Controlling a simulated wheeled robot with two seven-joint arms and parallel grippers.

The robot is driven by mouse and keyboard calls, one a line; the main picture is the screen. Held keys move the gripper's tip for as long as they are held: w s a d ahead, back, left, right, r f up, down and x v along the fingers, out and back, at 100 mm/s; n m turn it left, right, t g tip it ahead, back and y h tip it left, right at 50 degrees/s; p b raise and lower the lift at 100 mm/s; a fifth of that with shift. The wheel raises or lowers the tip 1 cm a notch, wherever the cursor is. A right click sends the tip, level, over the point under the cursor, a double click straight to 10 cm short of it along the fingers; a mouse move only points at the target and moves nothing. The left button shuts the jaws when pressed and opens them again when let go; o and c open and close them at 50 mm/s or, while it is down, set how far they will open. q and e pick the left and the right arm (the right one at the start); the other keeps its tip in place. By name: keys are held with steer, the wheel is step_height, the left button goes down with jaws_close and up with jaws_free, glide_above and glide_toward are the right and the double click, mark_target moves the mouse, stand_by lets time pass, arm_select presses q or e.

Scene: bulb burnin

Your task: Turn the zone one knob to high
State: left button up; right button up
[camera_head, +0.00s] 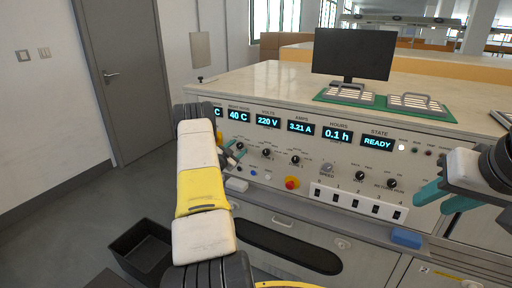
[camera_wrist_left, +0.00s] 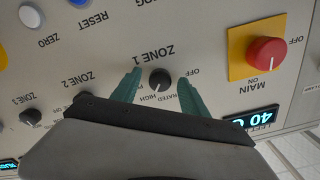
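The zone one knob (camera_wrist_left: 160,79) is small, round and black, under an upside-down ZONE 1 label in the left wrist view. OFF, RATED and HIGH are printed around it. A small pale mark shows on the knob, but its exact direction is hard to tell. My left gripper (camera_wrist_left: 160,76) is open, with one teal finger on each side of the knob and visible gaps to it. In the head view my left gripper (camera_head: 230,155) is at the panel's left part, partly behind my arm. My right gripper (camera_head: 446,198) is open and empty in front of the panel's right end.
The red MAIN knob (camera_wrist_left: 266,52) on its yellow plate is near the fingers. The zone 2 knob (camera_wrist_left: 84,98) and zone 3 knob (camera_wrist_left: 31,117) lie along the panel. A red emergency button (camera_head: 292,183) and rocker switches (camera_head: 357,203) sit lower on it.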

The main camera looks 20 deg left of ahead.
arm_select(q)
steer(key=s, duration=0.7)
steer(key=shift+s+a, duration=0.3)
steer(key=shift+s, duration=0.1)
